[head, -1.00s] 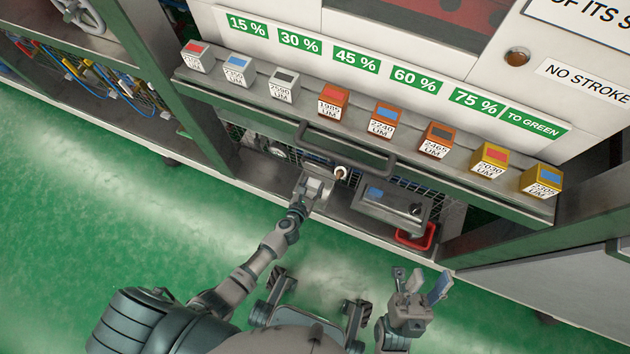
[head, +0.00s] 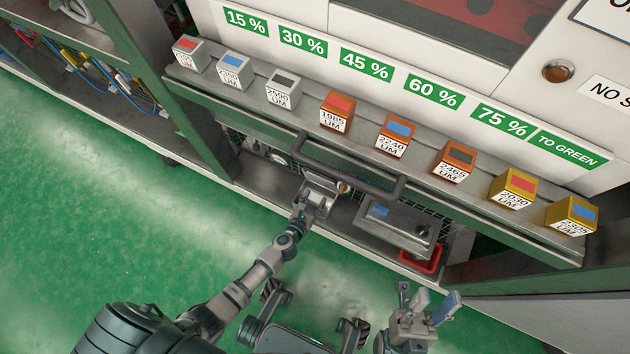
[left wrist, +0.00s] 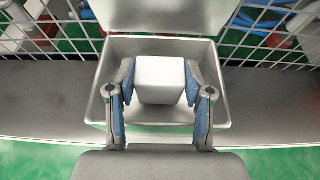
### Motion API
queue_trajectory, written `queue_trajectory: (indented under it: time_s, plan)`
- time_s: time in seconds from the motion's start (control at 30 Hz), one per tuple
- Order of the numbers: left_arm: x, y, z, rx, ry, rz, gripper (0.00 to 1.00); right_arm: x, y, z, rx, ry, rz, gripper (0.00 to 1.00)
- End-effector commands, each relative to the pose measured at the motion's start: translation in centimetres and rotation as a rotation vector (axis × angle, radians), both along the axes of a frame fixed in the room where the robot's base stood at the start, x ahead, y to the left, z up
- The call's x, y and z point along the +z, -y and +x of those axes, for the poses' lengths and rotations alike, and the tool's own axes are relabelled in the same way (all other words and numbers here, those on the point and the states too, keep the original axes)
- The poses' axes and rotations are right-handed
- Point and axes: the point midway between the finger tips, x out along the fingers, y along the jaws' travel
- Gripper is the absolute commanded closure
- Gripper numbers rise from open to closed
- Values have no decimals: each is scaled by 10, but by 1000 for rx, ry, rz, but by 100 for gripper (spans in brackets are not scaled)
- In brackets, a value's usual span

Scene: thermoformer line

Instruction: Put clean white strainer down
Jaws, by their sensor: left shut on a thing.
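A plain white block (left wrist: 160,80), which may be the strainer, sits between the blue finger pads of my left gripper (left wrist: 160,88) in the left wrist view. My left gripper is shut on it and holds it over or inside the mouth of an open metal box (left wrist: 222,112). Whether the block touches the box floor is hidden. In the head view, my left gripper (head: 312,203) is at the metal box (head: 329,186) on the low shelf, and the block cannot be made out. My right gripper (head: 432,305) is open and empty over the floor.
Several coloured, labelled cubes (head: 396,135) stand on the ledge above. A bar handle (head: 350,177) juts out over the shelf. A second metal box (head: 390,228) and a red tray (head: 422,262) are to the right. Wire mesh (left wrist: 265,45) stands behind the box.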

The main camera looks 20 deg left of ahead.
Motion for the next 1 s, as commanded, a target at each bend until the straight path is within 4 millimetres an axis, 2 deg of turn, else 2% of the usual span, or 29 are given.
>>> queue_trajectory:
  time_s: [0.1,0.13,0.2,0.23,0.57,0.7,1.0]
  plan:
    - [-1,0,0,0,1,0,83,1,0,1,0,5,1,60]
    - [-1,0,0,0,1,0,46,2,0,1,-1,8,0,60]
    - [-1,0,0,0,1,0,29,4,0,2,-1,14,1,60]
    - [0,0,0,0,1,0,24,4,0,1,0,16,1,60]
    - [2,0,1,0,2,1,24,7,0,1,-1,19,2,60]
    - [21,0,3,-2,10,2,24,16,1,-9,-1,18,2,60]
    - [43,-2,-64,0,4,0,24,25,3,-32,2,3,8,60]
